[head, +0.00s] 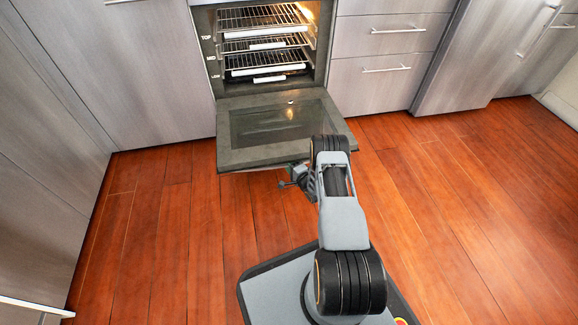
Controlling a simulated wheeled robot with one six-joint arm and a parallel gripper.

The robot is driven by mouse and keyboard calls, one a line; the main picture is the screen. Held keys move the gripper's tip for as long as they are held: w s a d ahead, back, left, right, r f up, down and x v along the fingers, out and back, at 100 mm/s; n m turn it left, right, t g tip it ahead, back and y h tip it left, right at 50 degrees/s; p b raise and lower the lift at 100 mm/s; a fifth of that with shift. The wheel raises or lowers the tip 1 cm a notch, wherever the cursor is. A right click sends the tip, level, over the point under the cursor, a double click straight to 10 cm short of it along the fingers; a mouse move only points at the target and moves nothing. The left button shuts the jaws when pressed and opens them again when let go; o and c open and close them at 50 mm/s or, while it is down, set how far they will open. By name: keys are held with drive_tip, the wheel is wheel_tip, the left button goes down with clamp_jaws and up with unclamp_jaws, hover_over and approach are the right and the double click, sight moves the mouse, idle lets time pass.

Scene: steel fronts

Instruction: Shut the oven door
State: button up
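The oven (263,45) stands at the back centre, its lit inside showing several wire racks with white front strips. Its door (240,150) is folded down, roughly level, with the dark glass panel facing up. My gripper (286,184) is low at the door's front edge, just under or beside it, partly hidden by my own arm. I cannot tell whether it touches the door. Its fingers are too small and covered to show whether they are open or shut. The door's outer face and handle are hidden.
Steel drawers (385,80) stand right of the oven, and a steel cabinet front (140,75) is on its left. Another row of cabinets (40,170) runs along the left side. The wooden floor (450,210) is clear on the right and also left of my base.

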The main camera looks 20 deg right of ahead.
drive_tip(key=shift+w, duration=0.25)
drive_tip(key=shift+c, duration=0.2)
clamp_jaws()
idle(0.3)
